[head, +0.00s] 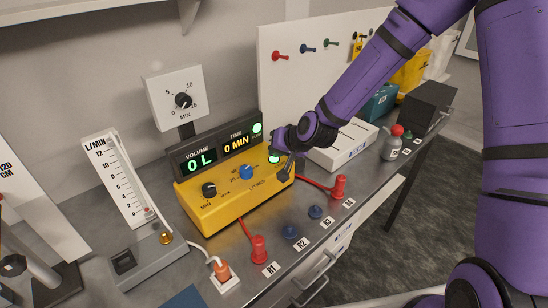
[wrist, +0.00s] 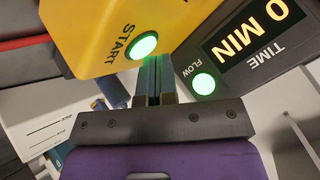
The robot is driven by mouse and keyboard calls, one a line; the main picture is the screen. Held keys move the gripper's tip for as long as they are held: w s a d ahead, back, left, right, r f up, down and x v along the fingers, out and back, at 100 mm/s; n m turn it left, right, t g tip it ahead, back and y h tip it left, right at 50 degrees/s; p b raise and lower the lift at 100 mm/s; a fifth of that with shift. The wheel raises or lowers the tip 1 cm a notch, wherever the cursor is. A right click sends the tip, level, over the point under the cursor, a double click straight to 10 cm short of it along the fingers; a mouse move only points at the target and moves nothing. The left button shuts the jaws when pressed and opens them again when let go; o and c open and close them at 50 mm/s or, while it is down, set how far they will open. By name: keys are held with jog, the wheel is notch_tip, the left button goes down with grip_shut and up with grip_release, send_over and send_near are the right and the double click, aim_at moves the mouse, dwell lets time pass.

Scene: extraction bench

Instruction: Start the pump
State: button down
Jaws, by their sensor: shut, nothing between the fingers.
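The yellow pump box (head: 225,205) stands on the grey bench, with a dark display unit (head: 188,160) behind it reading VOLUME 0 L and TIME 0 MIN. The round START button (wrist: 144,45) glows green on the box; it also shows in the head view (head: 274,158), partly covered by my gripper. The FLOW lamp (wrist: 204,83) on the display is lit green. My gripper (wrist: 153,65) is shut and empty, its fingertips close beside the START button. I cannot tell whether they touch it. The box carries a black knob (head: 209,189) and a blue knob (head: 247,171).
A flow gauge (head: 120,180) stands left of the pump. A white box (head: 345,143) and a bottle (head: 393,145) stand to the right.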

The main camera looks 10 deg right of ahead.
jog(key=shift+r, duration=0.85)
jog(key=shift+r, duration=2.5)
